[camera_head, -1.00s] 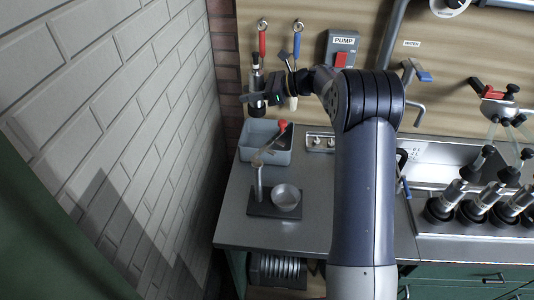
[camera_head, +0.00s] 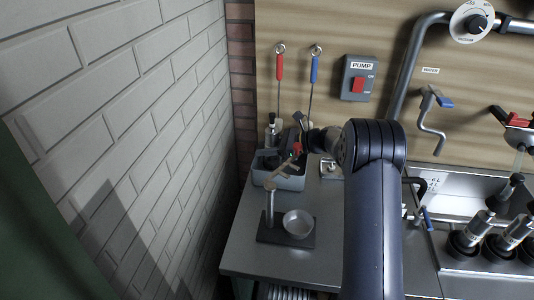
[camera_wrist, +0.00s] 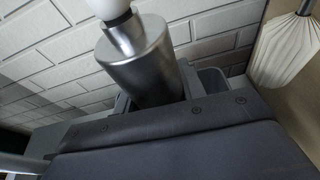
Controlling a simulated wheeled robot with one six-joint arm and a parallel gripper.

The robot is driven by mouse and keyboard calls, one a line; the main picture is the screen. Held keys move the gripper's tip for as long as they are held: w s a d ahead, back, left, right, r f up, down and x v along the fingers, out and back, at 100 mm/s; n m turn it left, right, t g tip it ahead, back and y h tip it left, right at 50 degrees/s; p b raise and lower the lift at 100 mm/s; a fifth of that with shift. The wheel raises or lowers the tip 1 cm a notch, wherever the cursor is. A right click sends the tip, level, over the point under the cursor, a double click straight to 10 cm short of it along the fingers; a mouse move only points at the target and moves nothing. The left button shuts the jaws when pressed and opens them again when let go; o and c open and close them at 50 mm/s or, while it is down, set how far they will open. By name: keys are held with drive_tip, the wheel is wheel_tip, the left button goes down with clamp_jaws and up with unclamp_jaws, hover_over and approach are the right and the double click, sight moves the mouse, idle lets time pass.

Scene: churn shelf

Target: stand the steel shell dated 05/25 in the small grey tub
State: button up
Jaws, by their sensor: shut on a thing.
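The steel shell (camera_wrist: 138,62) is a shiny cylinder with a narrower neck and a white top in the wrist view. My gripper (camera_head: 276,143) is shut on it. In the head view the shell (camera_head: 270,128) is upright at the small grey tub (camera_head: 290,183), its lower part down inside the tub's outline. I cannot tell whether its base touches the tub floor. No date is legible. A piece of the tub wall shows behind the shell in the wrist view (camera_wrist: 211,82).
The brick wall (camera_head: 150,130) is close on the left. Several steel shells (camera_head: 470,230) stand in dark holders at right. Red and blue tools (camera_head: 280,68) hang behind.

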drive_tip(key=shift+f, duration=1.15)
drive_tip(key=shift+f, duration=0.2)
drive_tip(key=o, duration=1.2)
drive_tip(key=shift+r, duration=0.25)
drive_tip(key=shift+d, duration=0.4)
drive_tip(key=b+v, duration=0.1)
drive_tip(key=v, duration=1)
drive_tip(key=shift+b, duration=0.3)
